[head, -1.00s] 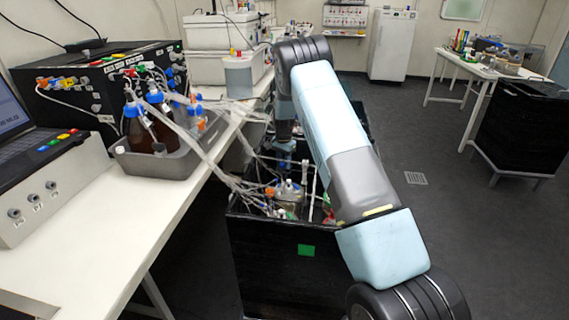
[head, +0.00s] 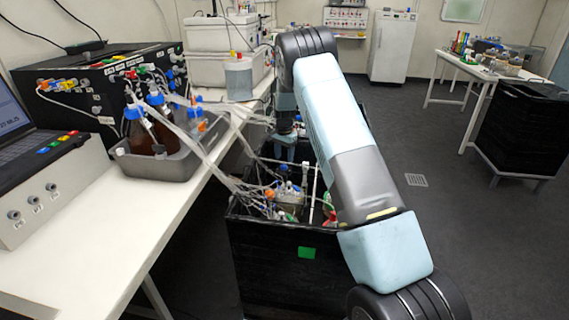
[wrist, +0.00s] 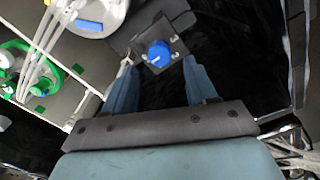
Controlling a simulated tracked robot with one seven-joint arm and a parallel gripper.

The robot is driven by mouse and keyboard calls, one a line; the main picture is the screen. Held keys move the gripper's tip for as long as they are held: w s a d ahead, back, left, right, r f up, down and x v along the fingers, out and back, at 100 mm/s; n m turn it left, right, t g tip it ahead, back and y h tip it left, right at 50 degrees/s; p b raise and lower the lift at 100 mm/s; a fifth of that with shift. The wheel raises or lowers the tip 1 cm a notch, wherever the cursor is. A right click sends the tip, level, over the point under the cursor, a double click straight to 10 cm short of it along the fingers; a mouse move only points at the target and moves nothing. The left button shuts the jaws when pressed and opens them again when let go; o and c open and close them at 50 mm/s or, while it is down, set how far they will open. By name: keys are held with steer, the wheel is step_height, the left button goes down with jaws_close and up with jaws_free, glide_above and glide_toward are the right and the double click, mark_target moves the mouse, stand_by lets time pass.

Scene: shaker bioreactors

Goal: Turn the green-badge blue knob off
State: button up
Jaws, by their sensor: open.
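The blue knob (wrist: 158,53) with a white pointer mark sits on a small dark plate with white markings. In the wrist view it lies just past the fingertips and between their lines. My gripper (wrist: 160,66) is open, one blue finger on each side below the knob, with nothing held. I cannot tell whether either finger touches it. A green badge (head: 306,252) is on the front of the black shaker box (head: 265,262). In the head view my gripper (head: 285,160) is partly visible down in that box; the knob cannot be made out there.
Inside the box are vessels with tubing (head: 288,195) and a white lid with a blue label (wrist: 90,24). Tubes run from the bench tray (head: 160,166) into the box. Another black box (head: 520,130) stands at the right.

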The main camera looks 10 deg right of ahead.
mark_target(284, 165)
step_height(284, 165, up, 9)
steer(key=shift+r, duration=0.15)
stand_by(0.4)
steer(key=s+r+n+t, duration=0.3)
steer(key=s+r+n, duration=0.1)
steer(key=s+r, duration=2)
steer(key=s+r+n+t, duration=0.2)
steer(key=s+n, duration=0.3)
steer(key=s, duration=2.5)
steer(key=shift+n+t, duration=0.3)
steer(key=shift+n, duration=0.1)
